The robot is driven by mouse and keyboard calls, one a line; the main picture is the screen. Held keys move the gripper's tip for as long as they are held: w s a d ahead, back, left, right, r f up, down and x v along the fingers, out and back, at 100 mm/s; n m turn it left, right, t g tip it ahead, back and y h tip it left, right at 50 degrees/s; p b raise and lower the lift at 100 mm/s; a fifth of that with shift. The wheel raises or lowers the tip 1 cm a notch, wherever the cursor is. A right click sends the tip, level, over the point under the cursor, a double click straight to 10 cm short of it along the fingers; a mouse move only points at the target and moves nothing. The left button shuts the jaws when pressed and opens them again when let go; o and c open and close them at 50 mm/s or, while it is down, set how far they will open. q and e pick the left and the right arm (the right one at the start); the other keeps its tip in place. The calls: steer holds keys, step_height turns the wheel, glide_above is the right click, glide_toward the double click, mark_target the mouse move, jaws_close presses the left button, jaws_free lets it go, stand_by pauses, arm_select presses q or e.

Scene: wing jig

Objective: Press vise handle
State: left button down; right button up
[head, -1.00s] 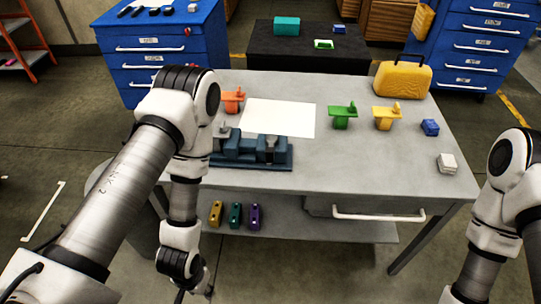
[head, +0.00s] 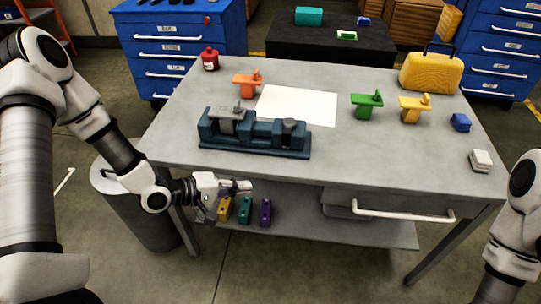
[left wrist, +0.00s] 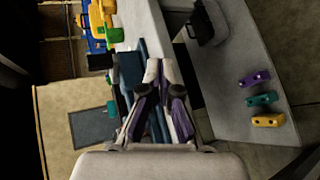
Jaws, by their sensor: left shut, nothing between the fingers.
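The dark teal vise (head: 270,140) lies along the front left part of the table, with a grey jaw block at its left and a grey round part at its right. I cannot make out which part is its handle. The vise also shows in the left wrist view (left wrist: 131,75), partly hidden behind my fingers. My left gripper (head: 246,187) is shut and empty. It is in front of the table's front edge, below and apart from the vise. Its fingers also show in the left wrist view (left wrist: 162,68). My right arm shows at the right edge, its gripper out of view.
Orange (head: 247,82), green (head: 366,106) and yellow (head: 412,108) parts stand around a white sheet (head: 297,104). A red can (head: 210,59) is at the back left. Small coloured blocks (head: 245,210) lie on the lower shelf. A grey bin (head: 140,210) stands at left.

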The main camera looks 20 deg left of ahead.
arm_select(q)
steer(key=w+a+r+n+t+b, duration=0.1)
steer(key=w+a+r+t+b, duration=0.3)
steer(key=a+r+t+b, duration=0.1)
steer(key=shift+w+a+r, duration=0.25)
steer(key=shift+a+r, duration=0.05)
steer(key=shift+a, duration=0.55)
arm_select(e)
step_height(320, 180, down, 8)
steer(key=shift+r, duration=0.2)
arm_select(q)
steer(key=s+d+b+x, duration=0.1)
steer(key=d+b+x, duration=0.1)
steer(key=x, duration=1)
steer(key=shift+d+r, duration=0.3)
steer(key=shift+d, duration=0.05)
arm_select(e)
steer(key=shift+f, duration=1)
arm_select(q)
steer(key=shift+w, duration=0.1)
steer(key=shift+t, duration=0.3)
arm_select(e)
steer(key=shift+d, duration=0.15)
